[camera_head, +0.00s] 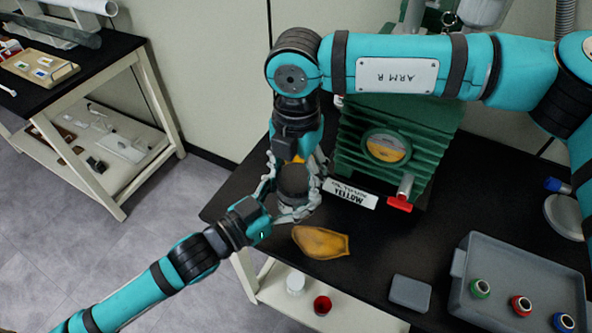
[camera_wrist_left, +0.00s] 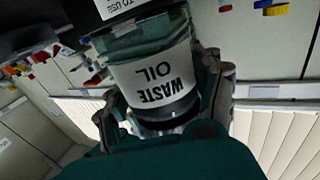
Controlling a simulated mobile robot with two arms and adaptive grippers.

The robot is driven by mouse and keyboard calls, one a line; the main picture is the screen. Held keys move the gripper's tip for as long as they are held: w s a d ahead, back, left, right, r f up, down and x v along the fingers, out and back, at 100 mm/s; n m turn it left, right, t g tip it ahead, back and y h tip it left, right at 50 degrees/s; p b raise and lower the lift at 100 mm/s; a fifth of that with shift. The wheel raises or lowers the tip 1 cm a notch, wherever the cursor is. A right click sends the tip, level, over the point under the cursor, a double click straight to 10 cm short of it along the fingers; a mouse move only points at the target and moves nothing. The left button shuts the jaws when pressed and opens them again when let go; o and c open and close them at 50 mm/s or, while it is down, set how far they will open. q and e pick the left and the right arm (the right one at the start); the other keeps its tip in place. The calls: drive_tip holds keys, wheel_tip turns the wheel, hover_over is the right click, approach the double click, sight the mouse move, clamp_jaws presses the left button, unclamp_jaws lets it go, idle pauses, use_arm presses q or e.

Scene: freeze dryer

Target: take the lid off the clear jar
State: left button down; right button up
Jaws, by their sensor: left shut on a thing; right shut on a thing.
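The clear jar (camera_wrist_left: 155,75) shows large in the left wrist view, with a white label reading WASTE OIL, upside down in the picture. In the head view its dark round lid (camera_head: 293,180) is between my grippers, and most of the jar is hidden. My left gripper (camera_head: 292,210) comes in from the lower left and is shut around the jar; its fingers flank the jar in the wrist view. My right gripper (camera_head: 293,172) comes down from above and is shut on the lid. I cannot tell whether lid and jar are apart.
A sign (camera_head: 349,194) reads YELLOW. A brownish-yellow cloth-like item (camera_head: 321,242) lies in front. A grey tray (camera_head: 462,268) holds several coloured rings; a small grey box (camera_head: 409,292) lies beside it.

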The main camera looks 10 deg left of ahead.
drive_tip(key=n, duration=0.3)
drive_tip(key=o, duration=1.3)
drive_tip(key=shift+r, duration=2.35)
drive_tip(key=r+m, duration=0.1)
drive_tip(key=m, duration=0.2)
drive_tip(key=shift+w+r+m, duration=0.1)
drive_tip(key=shift+r+m, duration=0.2)
drive_tip(key=shift+r, duration=0.05)
drive_tip(key=r+m, duration=0.1)
drive_tip(key=m, duration=0.2)
drive_tip(key=shift+r+m, duration=0.2)
drive_tip(key=shift+m, duration=0.1)
drive_tip(key=shift+f, duration=0.2)
wheel_tip(320, 180, down, 7)
drive_tip(key=shift+f, duration=0.2)
